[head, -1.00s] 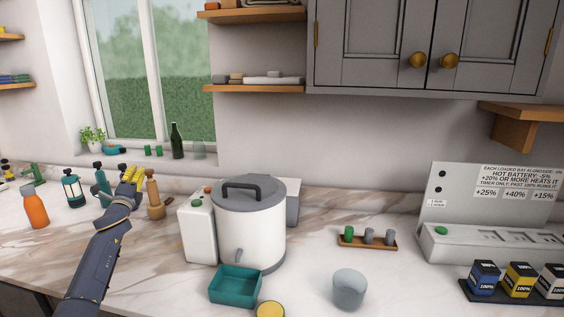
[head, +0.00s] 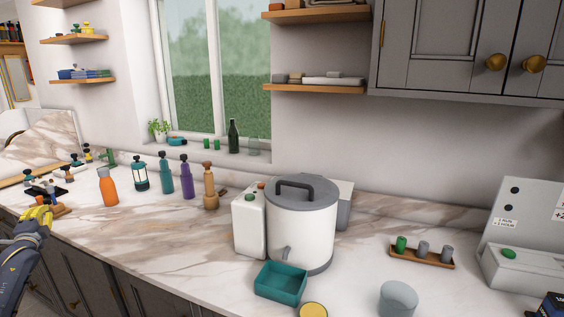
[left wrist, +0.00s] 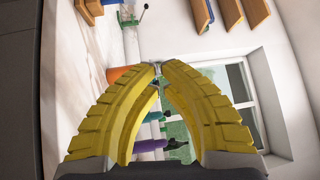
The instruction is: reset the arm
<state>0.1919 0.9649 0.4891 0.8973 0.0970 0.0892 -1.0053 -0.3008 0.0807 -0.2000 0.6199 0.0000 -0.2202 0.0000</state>
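My left gripper (head: 38,216) has yellow fingers and is at the left edge of the head view, near the counter's front edge. In the left wrist view my left gripper (left wrist: 158,67) has its fingertips together, with nothing held between them. Bottles show behind the fingers there, including a purple bottle (left wrist: 150,146). My right gripper is in neither view.
A white pot (head: 300,228) and teal tray (head: 280,283) are further right.

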